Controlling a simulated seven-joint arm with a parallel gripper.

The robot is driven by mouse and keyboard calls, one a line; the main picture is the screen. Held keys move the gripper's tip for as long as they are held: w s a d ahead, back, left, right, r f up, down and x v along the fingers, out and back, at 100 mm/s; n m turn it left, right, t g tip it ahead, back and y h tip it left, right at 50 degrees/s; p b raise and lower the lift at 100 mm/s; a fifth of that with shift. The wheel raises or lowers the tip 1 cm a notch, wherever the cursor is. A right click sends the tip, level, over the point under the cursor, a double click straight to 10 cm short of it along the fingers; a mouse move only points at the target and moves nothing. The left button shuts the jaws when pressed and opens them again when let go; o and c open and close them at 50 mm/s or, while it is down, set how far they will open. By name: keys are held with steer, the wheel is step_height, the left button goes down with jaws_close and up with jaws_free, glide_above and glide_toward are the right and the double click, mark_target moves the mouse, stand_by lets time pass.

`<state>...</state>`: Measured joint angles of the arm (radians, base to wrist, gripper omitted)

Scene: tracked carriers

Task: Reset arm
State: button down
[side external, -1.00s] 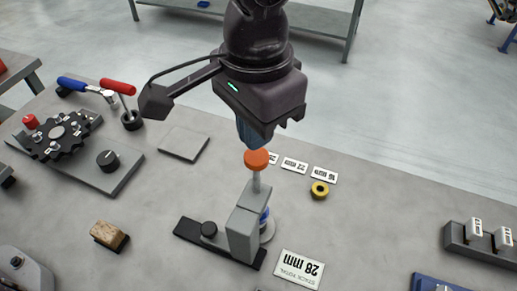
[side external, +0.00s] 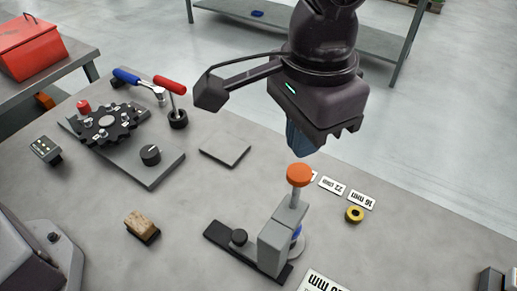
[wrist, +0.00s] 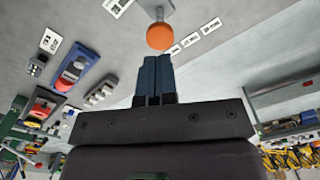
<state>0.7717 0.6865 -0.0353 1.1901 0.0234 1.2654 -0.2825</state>
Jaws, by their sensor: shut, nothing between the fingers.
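My gripper (side external: 301,146) is above the table, just behind the orange knob (side external: 300,174) of a grey upright press-like fixture (side external: 277,240). In the wrist view my blue fingers (wrist: 154,78) are together with nothing between them. The orange knob also shows in the wrist view (wrist: 160,37), beyond the fingertips and apart from them. The fixture stands on a black base (side external: 228,237), with a blue part and a pale disc partly hidden behind it.
A black toothed carrier (side external: 106,124), a black dial (side external: 150,155) and red and blue handles (side external: 170,85) are at left. A grey plate (side external: 225,150), a wooden brush (side external: 141,224), a yellow ring (side external: 355,214) and printed labels (side external: 361,200) lie on the table. The right side is mostly clear.

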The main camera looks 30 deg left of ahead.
steer(key=shift+w+d, duration=0.1)
steer(key=s+a+r+n+t, duration=0.2)
steer(key=s+a, duration=0.3)
steer(key=a, duration=0.7)
steer(key=s+a+r+n+t, duration=0.1)
steer(key=s+a, duration=0.4)
steer(key=a, duration=0.7)
steer(key=s+a+r+n+t, duration=0.2)
steer(key=s+a+r, duration=0.3)
steer(key=a, duration=0.7)
steer(key=shift+s+n+t, duration=0.3)
steer(key=shift+s+n, duration=0.2)
steer(key=shift+s, duration=0.05)
